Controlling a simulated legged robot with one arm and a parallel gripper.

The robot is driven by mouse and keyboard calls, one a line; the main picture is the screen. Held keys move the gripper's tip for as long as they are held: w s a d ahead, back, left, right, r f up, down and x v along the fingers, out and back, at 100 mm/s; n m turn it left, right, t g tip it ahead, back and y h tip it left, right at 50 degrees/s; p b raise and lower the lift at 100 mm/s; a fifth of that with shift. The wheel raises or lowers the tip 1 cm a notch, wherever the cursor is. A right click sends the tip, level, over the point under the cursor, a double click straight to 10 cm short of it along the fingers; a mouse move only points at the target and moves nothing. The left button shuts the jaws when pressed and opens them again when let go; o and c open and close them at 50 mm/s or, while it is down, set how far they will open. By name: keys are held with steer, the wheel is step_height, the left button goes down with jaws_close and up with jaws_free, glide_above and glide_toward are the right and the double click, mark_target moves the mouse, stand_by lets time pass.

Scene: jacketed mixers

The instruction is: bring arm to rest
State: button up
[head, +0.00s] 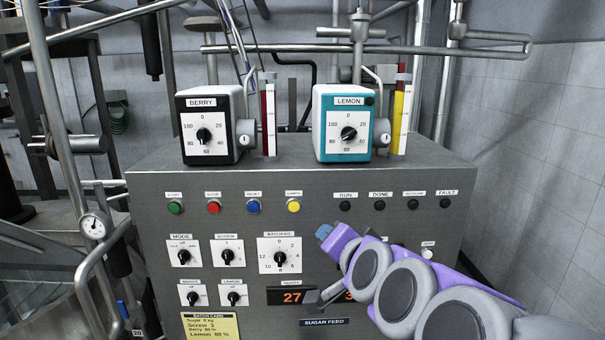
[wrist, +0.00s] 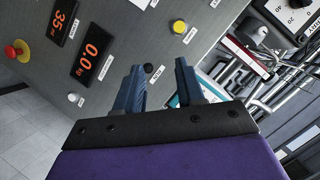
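My purple arm reaches in from the lower right of the head view, in front of the grey control panel (head: 150,215). My gripper (head: 326,231) shows there as a small blue tip close to the panel face. In the wrist view my gripper (wrist: 160,78) has its two blue fingers apart, with nothing held between them. A black round panel part shows behind the gap. Whether a finger touches the panel I cannot tell. My arm hides part of the panel's lower right, including part of an orange display (head: 291,296).
A berry dosing unit (head: 208,148) and a lemon dosing unit (head: 343,145) stand on the panel top. Coloured buttons and dials cover the panel's left. A grey lever (head: 322,299) sits beside my arm. The wrist view shows a red knob (wrist: 18,50). Pipes stand at left.

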steer(key=s+d+f+n+g+h+b, duration=0.1)
steer(key=s+f+n+g+b, duration=0.35)
steer(key=s+f, duration=0.8)
steer(key=s+d+f+n+g+h+b, duration=0.15)
steer(key=s+f+g, duration=0.65)
steer(key=f, duration=0.8)
steer(key=s+d+f+g+b, duration=0.1)
steer(key=s+f, duration=0.1)
steer(key=s, duration=0.4)
steer(key=s+d+f+n+g+b, duration=0.1)
steer(key=s+d+f+g+b, duration=0.1)
steer(key=s, duration=0.3)
steer(key=shift+s+d+f, duration=0.2)
steer(key=shift+s+d, duration=0.1)
steer(key=shift+s, duration=0.05)
steer(key=shift+h, duration=0.25)
